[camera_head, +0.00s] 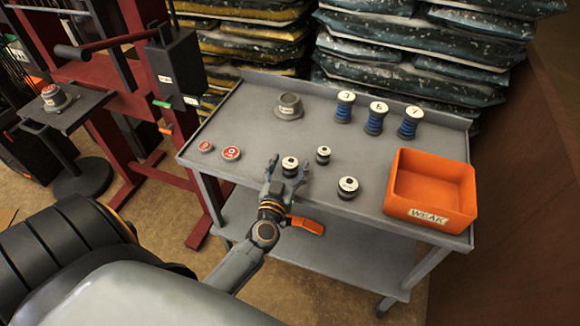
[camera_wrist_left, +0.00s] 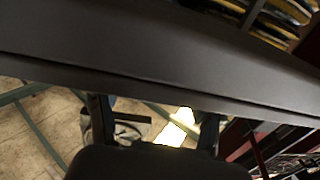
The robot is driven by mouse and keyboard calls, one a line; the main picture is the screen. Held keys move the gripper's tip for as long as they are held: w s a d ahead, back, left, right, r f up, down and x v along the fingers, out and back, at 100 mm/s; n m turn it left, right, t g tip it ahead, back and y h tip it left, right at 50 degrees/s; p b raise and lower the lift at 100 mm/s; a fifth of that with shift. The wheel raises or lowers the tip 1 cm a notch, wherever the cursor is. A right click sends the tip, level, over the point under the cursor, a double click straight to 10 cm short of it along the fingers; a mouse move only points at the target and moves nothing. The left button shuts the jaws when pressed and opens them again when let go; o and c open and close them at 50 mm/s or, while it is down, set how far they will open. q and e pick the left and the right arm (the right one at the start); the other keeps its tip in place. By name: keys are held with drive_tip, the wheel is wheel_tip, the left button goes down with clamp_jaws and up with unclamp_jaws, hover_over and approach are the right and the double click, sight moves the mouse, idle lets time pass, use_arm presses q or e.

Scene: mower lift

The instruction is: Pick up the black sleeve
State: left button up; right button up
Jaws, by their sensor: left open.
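Three short black cylindrical pieces with pale, marked tops stand on the grey table: one (camera_head: 290,166) by my left gripper, one behind it (camera_head: 323,154), and one to the right (camera_head: 348,187). I cannot tell which is the black sleeve. My left gripper (camera_head: 288,172) is open and empty, its fingers appearing either side of the nearest piece in the head view. In the left wrist view its fingers (camera_wrist_left: 154,130) straddle floor below a dark edge, with no piece visible between them. My right gripper is out of view.
The grey table (camera_head: 235,115) holds an orange bin (camera_head: 432,213) marked WEAK at right, several blue spools at the back, a grey knob-like part (camera_head: 289,107) and two red-topped discs (camera_head: 231,153) at left. Stacked bags stand behind. A red frame (camera_head: 160,178) stands left.

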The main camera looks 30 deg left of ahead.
use_arm(q)
drive_tip(key=shift+w+a, duration=0.15)
drive_tip(key=shift+w, duration=0.25)
drive_tip(key=shift+s, duration=0.1)
drive_tip(key=shift+c, duration=0.4)
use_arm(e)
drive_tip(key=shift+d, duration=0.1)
use_arm(q)
clamp_jaws()
drive_tip(key=shift+r, duration=0.1)
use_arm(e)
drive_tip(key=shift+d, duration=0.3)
